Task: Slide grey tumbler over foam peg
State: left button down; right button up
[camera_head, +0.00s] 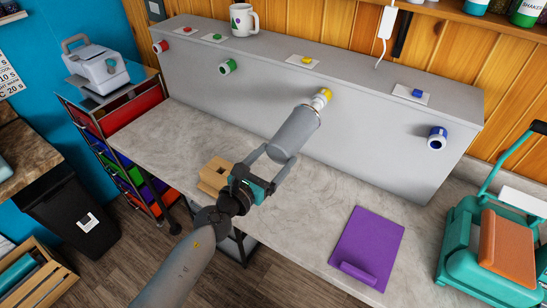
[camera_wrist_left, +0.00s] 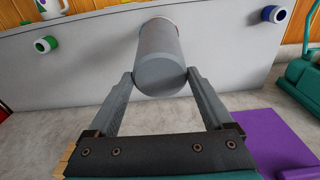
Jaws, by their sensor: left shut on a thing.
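The grey tumbler (camera_head: 293,136) is held between the fingertips of my left gripper (camera_head: 279,155), tilted up toward the grey panel. Its far end meets or overlaps the yellow-ended peg (camera_head: 323,96) on the panel's front. I cannot tell whether the tumbler is around the peg or just in front of it. In the left wrist view, the tumbler (camera_wrist_left: 160,62) shows its flat round near end between the fingers of the gripper (camera_wrist_left: 160,79), and it hides most of the peg. My right gripper is not in view.
The long grey panel (camera_head: 400,135) also carries red (camera_head: 160,47), green (camera_head: 228,67) and blue (camera_head: 437,138) pegs. A white mug (camera_head: 244,20) stands on top. A tan block (camera_head: 214,176) and a purple board (camera_head: 368,245) lie on the worktop (camera_head: 190,125). The worktop's middle is clear.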

pick_arm(q)
jog(key=shift+r+x, duration=0.2)
jog(key=shift+x, duration=0.65)
grip_release()
jog(key=shift+f, duration=0.1)
jog(key=shift+s, duration=0.1)
jog(key=shift+s+a, duration=0.15)
jog(key=v, duration=1.4)
jog(key=shift+s+a, duration=0.2)
jog(key=shift+s, duration=0.1)
